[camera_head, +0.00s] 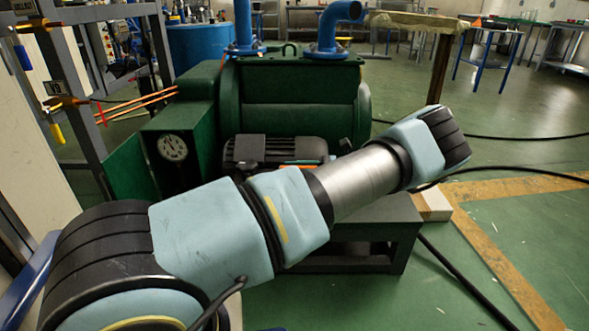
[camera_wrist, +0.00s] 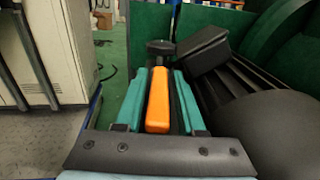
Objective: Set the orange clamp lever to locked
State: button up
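The orange clamp lever (camera_wrist: 158,100) shows in the wrist view as a long orange bar, lengthwise between the two teal fingers of my gripper (camera_wrist: 161,76). The fingers lie on either side of it, with narrow dark gaps visible, so my gripper looks open around the lever and not pressed on it. The lever's far end is close to a dark round knob (camera_wrist: 160,47). In the head view my arm crosses the front of the green machine (camera_head: 290,105), and my gripper is hidden. A thin orange strip shows there above my arm; I cannot tell whether it is the lever.
A black ribbed motor (camera_head: 275,150) with a box-shaped cover (camera_wrist: 203,50) is close on the right in the wrist view. A pale cabinet (camera_wrist: 60,45) stands at left. A round gauge (camera_head: 172,148) and blue pipes (camera_head: 328,30) are on the machine. Black cables cross the open floor at right.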

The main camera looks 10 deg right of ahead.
jog(key=shift+o, duration=0.8)
jog(key=s+d, duration=0.1)
jog(key=d, duration=0.9)
jog(key=shift+s+d, duration=0.35)
jog(key=shift+s, duration=0.05)
